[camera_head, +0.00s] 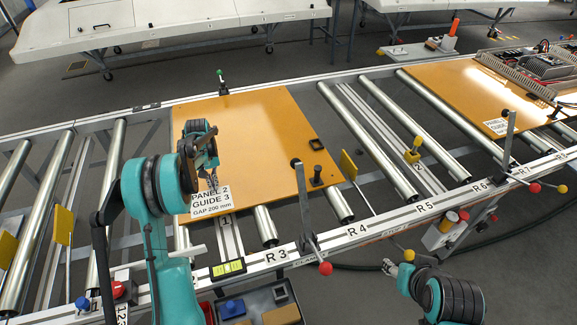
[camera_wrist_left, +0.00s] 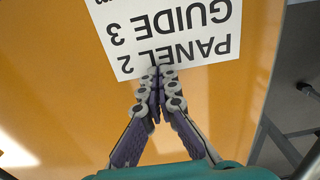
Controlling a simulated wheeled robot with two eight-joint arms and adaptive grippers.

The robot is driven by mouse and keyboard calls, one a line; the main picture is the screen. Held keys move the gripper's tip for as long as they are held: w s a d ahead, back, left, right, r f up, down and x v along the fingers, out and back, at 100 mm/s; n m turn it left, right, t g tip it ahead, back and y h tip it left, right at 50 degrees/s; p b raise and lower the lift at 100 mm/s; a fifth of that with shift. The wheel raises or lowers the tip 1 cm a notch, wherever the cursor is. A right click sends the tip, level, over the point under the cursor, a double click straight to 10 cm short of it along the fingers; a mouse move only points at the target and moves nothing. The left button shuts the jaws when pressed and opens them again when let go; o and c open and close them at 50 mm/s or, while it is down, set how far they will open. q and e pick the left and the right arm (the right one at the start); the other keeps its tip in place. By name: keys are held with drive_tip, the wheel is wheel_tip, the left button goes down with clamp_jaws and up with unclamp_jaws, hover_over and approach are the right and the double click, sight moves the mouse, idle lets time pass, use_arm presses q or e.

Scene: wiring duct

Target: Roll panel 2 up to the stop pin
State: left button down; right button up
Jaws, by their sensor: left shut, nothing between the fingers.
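Panel 2 (camera_head: 255,125) is an orange board lying flat on the roller conveyor, with a white label (camera_head: 208,200) reading PANEL 2, GUIDE 3, GAP 200 mm at its front left corner. The board also fills much of the left wrist view (camera_wrist_left: 60,110). A yellow-topped pin (camera_head: 412,153) beside the number 2 stands to the right, apart from the panel; I cannot tell for sure that it is the stop pin. My left gripper (camera_head: 213,186) is shut and empty over the label; contact cannot be told. My right gripper (camera_head: 390,268) is off the front rail, small and unclear.
Bare rollers (camera_head: 376,140) lie between panel 2 and another orange panel (camera_head: 462,92) carrying components. A yellow plate (camera_head: 349,165) stands by panel 2's right edge. A black post (camera_head: 316,176) stands at the panel's right front.

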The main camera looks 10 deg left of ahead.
sight(288, 170)
use_arm(q)
drive_tip(key=shift+w+d+p, duration=0.1)
drive_tip(key=shift+w+d, duration=1.45)
drive_tip(key=shift+d, duration=1)
drive_tip(key=shift+w+d+p, duration=0.1)
drive_tip(key=shift+w+d, duration=1.4)
drive_tip(key=shift+d, duration=1)
drive_tip(key=shift+w+d+p, duration=0.1)
drive_tip(key=shift+w+d, duration=1.45)
drive_tip(key=shift+d, duration=1)
drive_tip(key=shift+w+d+p, duration=0.2)
drive_tip(key=shift+w+d, duration=0.8)
drive_tip(key=shift+d, duration=0.6)
drive_tip(key=shift+w+d+p, duration=0.15)
drive_tip(key=shift+w+d, duration=0.8)
drive_tip(key=shift+d, duration=0.6)
drive_tip(key=shift+w+d+p, duration=0.2)
drive_tip(key=shift+w+d, duration=0.8)
drive_tip(key=shift+d, duration=0.6)
drive_tip(key=shift+r, duration=0.1)
drive_tip(key=shift+r+p, duration=2.2)
drive_tip(key=shift+r, duration=1.25)
